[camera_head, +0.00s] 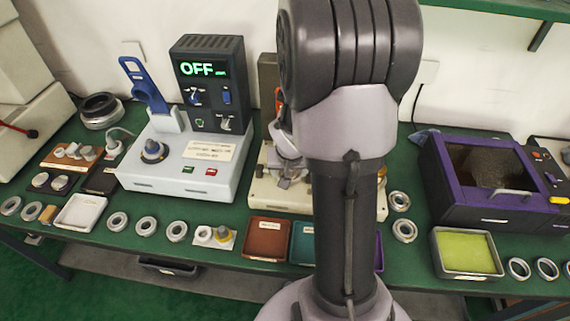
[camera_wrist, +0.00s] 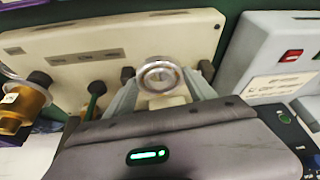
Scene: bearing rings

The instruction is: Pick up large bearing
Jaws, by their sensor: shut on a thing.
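My gripper (camera_wrist: 160,82) shows in the wrist view with its two grey fingers on either side of a silver bearing ring (camera_wrist: 159,66). It is shut on the ring, whose round face is turned to the camera. The cream fixture (camera_wrist: 75,62) lies behind the ring. In the head view my arm covers the middle, and I cannot make out the ring or the fingertips clearly. The same cream fixture (camera_head: 262,193) shows there, partly behind my arm. I cannot tell the held ring's size class from these views.
The white machine with an OFF display (camera_head: 208,153) stands left of the fixture. A purple-framed box (camera_head: 440,190) stands right. Small trays, such as the brown tray (camera_head: 267,239) and green tray (camera_head: 466,252), and several loose rings line the front edge. A large dark ring (camera_head: 101,121) lies at back left.

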